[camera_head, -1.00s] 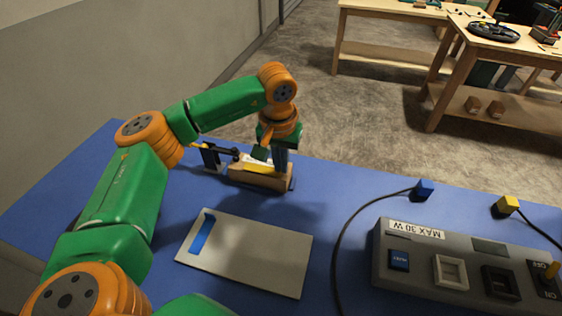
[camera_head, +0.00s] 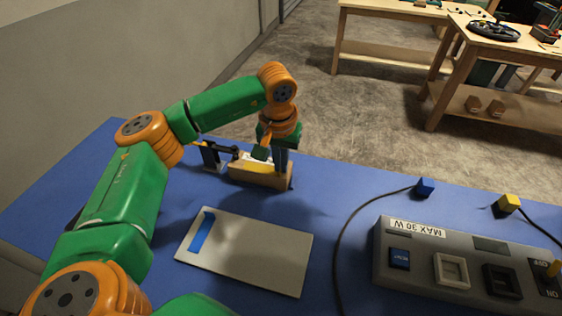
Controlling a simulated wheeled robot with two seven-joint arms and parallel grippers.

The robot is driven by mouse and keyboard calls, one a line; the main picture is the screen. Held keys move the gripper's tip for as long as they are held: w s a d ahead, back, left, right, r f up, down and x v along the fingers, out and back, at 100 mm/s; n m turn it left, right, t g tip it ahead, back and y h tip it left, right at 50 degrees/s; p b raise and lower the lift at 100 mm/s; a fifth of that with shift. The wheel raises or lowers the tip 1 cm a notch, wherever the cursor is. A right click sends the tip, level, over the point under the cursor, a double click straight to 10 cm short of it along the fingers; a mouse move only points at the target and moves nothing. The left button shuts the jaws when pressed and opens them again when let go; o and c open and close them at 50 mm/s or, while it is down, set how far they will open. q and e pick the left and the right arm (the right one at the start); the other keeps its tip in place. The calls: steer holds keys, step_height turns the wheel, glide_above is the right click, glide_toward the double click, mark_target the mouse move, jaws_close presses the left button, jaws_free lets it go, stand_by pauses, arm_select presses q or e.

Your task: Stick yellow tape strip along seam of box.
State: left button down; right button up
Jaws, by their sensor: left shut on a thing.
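A small brown box (camera_head: 244,178) sits near the far edge of the blue table. The yellow tape strip (camera_head: 262,167) shows along its upper side, below a pale patch. My left gripper (camera_head: 272,158) points down at the right part of the box and is shut, apparently on the yellow tape strip. Its fingertips are partly hidden, so the exact contact is unclear. I cannot tell whether the strip is stuck down along its whole length. My right gripper is not in view.
A small black stand (camera_head: 211,156) is close left of the box. In front lies a pale panel (camera_head: 255,262) with a blue strip (camera_head: 202,235). A grey console (camera_head: 440,268) and a cable with a blue plug (camera_head: 425,187) are at the right. The table between box and console is clear.

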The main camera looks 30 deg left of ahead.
arm_select(q)
steer(key=c, duration=1)
jaws_free()
steer(key=shift+o, duration=0.2)
